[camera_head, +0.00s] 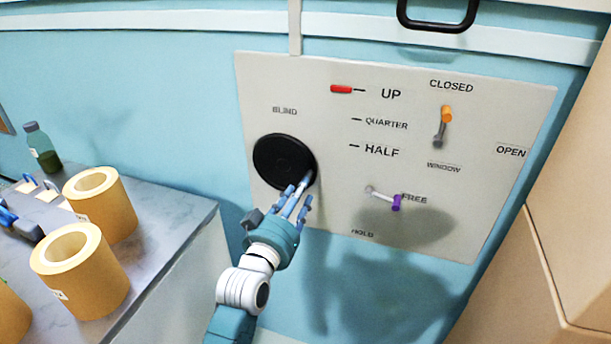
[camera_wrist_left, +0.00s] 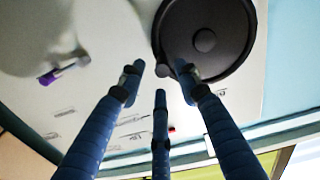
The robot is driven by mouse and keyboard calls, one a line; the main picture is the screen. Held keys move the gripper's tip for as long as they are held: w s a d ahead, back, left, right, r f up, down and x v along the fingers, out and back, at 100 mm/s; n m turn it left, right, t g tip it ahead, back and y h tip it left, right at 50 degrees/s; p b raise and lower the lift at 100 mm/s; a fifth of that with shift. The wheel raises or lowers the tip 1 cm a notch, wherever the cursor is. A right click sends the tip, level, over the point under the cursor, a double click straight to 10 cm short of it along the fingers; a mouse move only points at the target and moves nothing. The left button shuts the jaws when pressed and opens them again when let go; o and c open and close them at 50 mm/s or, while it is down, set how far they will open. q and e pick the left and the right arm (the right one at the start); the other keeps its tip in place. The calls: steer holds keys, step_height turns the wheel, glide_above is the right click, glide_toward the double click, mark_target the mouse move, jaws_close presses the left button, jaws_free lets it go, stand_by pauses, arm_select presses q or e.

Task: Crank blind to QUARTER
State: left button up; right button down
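The blind crank is a round black disc (camera_head: 279,160) on the grey panel (camera_head: 330,215); it also shows in the wrist view (camera_wrist_left: 222,28). The red marker (camera_head: 341,89) is level with the UP line, above the QUARTER and HALF lines. My left gripper (camera_head: 297,197) is just in front of the handle, its three blue fingers spread (camera_wrist_left: 160,80). The handle end lies close to the right fingertip in the wrist view; contact is unclear. My right gripper is not in view.
A purple-tipped lever (camera_head: 396,202) by FREE sits right of my gripper. An orange-tipped window lever (camera_head: 446,116) points up toward CLOSED. A counter (camera_head: 180,232) at left bears kraft rolls (camera_head: 116,215) and a green bottle (camera_head: 42,148). A beige cabinet stands at right.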

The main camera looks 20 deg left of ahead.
mark_target(311, 171)
arm_select(q)
steer(key=w+p, duration=0.1)
steer(key=w, duration=0.4)
steer(key=shift+w+a, duration=0.1)
steer(key=shift+w, duration=0.6)
steer(key=c, duration=0.8)
jaws_close()
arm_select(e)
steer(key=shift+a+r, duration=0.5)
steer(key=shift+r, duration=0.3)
arm_select(q)
steer(key=shift+f, duration=0.1)
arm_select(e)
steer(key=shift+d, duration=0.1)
